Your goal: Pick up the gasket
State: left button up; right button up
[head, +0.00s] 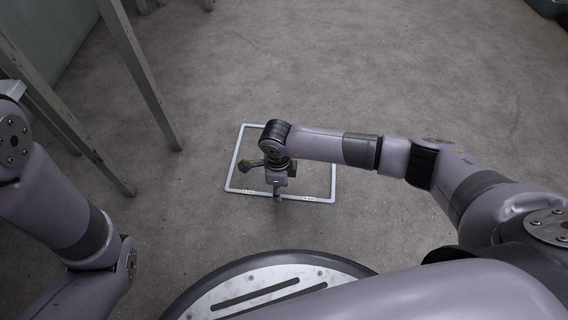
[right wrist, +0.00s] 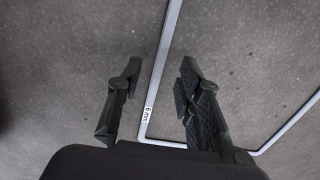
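The gasket is a thin, pale rectangular frame (head: 237,160) lying flat on the floor, with small labels on its near side. In the right wrist view, one bar of the gasket (right wrist: 169,40) runs between my fingers, and a label beside a corner reads "6 mm". My right gripper (head: 277,193) is over the gasket's near side and points down. In the right wrist view my right gripper (right wrist: 160,68) is open, with one finger on each side of the bar and gaps between. My arm hides part of the gasket's far side. My left gripper is out of view.
Grey metal legs (head: 140,75) of a stand or table rise at the left, a short way from the gasket. A dark object (head: 548,8) is in the far right corner. The concrete floor (head: 400,85) around the gasket is otherwise clear.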

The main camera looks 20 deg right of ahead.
notch_tip(320, 180, down, 3)
jog(key=shift+r+b, duration=0.2)
jog(key=shift+b, duration=0.45)
jog(key=shift+r, duration=0.1)
jog(key=shift+c, duration=0.5)
grip_shut()
